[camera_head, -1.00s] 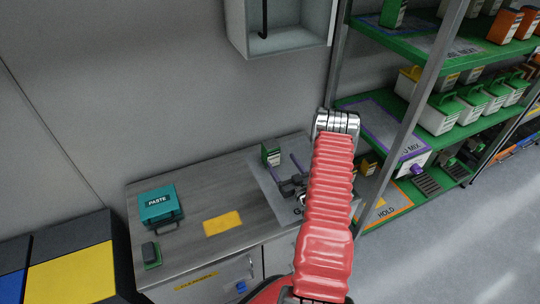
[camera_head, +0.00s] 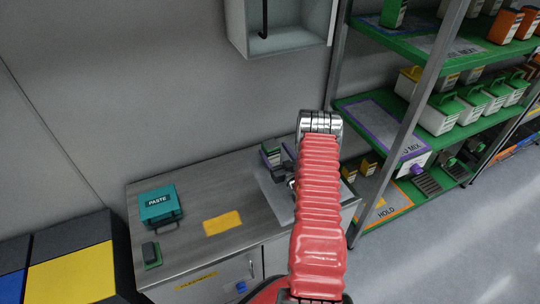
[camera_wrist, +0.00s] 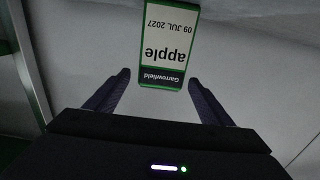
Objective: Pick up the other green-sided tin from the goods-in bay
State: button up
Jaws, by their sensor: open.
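A tin with green edges and a white label reading "apple", "Garrowfield" and "09 JUL 2027" (camera_wrist: 168,40) fills the upper middle of the wrist view, its text upside down. It also shows in the head view (camera_head: 272,151), standing on the grey bay mat (camera_head: 268,190) on the bench, partly hidden by my gripper. My gripper (camera_wrist: 159,80) is open. Its two dark purple fingers point toward the tin, one to each side of its near end, with a gap on both sides. In the head view my red arm hides part of the mat and its lettering.
A teal PASTE case (camera_head: 160,205), a small dark-and-green item (camera_head: 151,255) and a yellow patch (camera_head: 222,222) lie on the bench's left half. A wall cabinet (camera_head: 285,30) hangs above. Green shelving (camera_head: 440,125) with tins and boxes stands to the right, its upright close to my arm.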

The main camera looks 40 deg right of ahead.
aim_at(268, 141)
jog(key=x, duration=0.4)
jog(key=shift+w, duration=0.1)
dwell(0.4)
grip_shut()
dwell(0.8)
